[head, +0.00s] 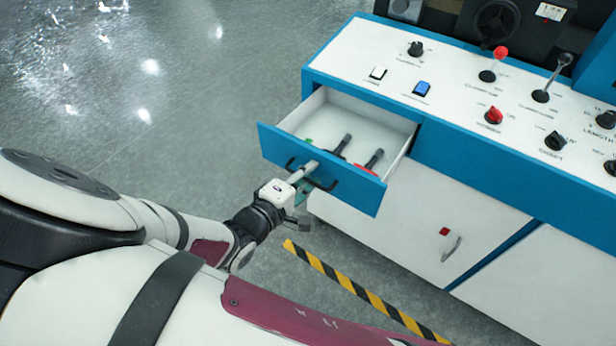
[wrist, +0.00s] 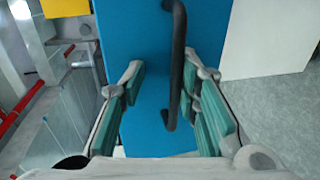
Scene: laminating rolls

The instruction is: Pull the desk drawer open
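The desk drawer (head: 330,178) has a blue front and stands pulled out of the blue-and-white desk, with its white inside and several dark- and red-handled tools showing. A black bar handle (wrist: 176,65) runs up and down across the blue drawer front in the wrist view. My gripper (wrist: 165,90) has its two green-padded fingers apart, one on each side of the handle. The handle is closer to the right finger, with a clear gap to the left one. In the head view my gripper (head: 304,178) is at the drawer front and hides part of the handle.
The desk top (head: 400,70) carries several knobs, levers and buttons. A white cabinet door (head: 400,225) with a grey handle is below. A yellow-black stripe (head: 350,285) marks the floor. Grey floor left of the drawer is clear.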

